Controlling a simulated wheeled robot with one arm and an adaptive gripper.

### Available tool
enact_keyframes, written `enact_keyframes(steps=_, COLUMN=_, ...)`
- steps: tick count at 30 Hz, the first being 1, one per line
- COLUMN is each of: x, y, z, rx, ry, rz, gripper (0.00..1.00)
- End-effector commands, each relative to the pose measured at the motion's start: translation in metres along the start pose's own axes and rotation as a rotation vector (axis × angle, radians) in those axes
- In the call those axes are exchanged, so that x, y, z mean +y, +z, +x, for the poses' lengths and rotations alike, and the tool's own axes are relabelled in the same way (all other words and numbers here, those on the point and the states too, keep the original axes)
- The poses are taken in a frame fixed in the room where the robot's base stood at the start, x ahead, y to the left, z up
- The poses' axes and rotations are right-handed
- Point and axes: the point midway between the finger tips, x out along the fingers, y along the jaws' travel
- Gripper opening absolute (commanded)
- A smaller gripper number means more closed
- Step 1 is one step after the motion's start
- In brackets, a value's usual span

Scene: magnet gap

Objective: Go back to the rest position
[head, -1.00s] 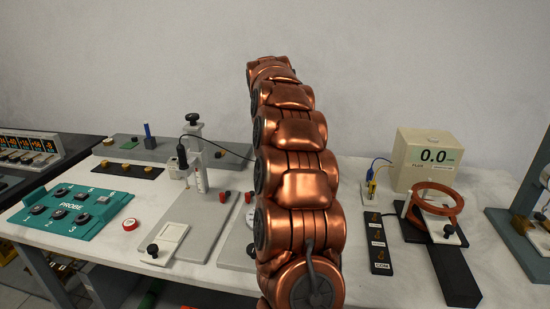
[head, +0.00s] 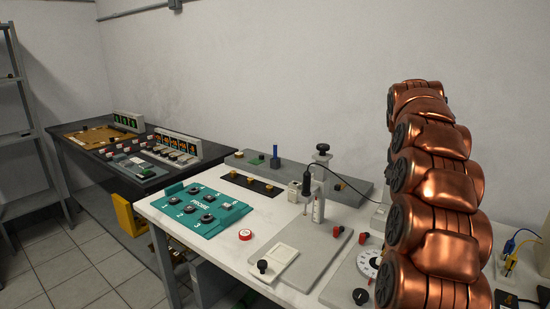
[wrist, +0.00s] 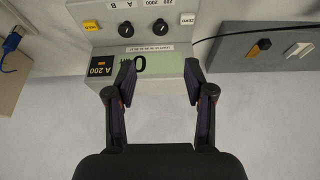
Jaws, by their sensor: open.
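My gripper (wrist: 158,82) shows in the wrist view with its two dark fingers spread apart and nothing between them. Beyond the fingers is a pale instrument box (wrist: 145,35) with knobs, a yellow button and a greenish display, partly hidden by the fingers. My copper arm rises at the right of the head view, and its gripper end is not visible there.
A white bench holds a teal PROBE block (head: 202,211), a grey stand with a probe (head: 319,190), a red-lidded round piece (head: 245,234) and a white tray (head: 275,266). A dark table (head: 90,165) with displays stands left. Tiled floor (head: 75,270) shows at lower left.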

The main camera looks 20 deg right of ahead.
Motion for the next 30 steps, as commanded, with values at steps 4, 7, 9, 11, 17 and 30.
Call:
enact_keyframes(steps=4, x=-0.004, y=0.005, z=-0.001, rx=-0.007, ry=-0.003, rz=-0.013, gripper=0.53)
enact_keyframes(steps=7, x=-0.014, y=0.022, z=-0.006, rx=-0.024, ry=-0.013, rz=-0.052, gripper=0.53)
enact_keyframes(steps=9, x=-0.025, y=0.041, z=-0.011, rx=-0.045, ry=-0.023, rz=-0.097, gripper=0.53)
enact_keyframes(steps=11, x=-0.034, y=0.063, z=-0.015, rx=-0.071, ry=-0.032, rz=-0.144, gripper=0.53)
enact_keyframes(steps=17, x=-0.057, y=0.141, z=-0.030, rx=-0.153, ry=-0.060, rz=-0.305, gripper=0.53)
enact_keyframes(steps=30, x=-0.051, y=0.320, z=-0.054, rx=-0.325, ry=-0.088, rz=-0.626, gripper=0.53)
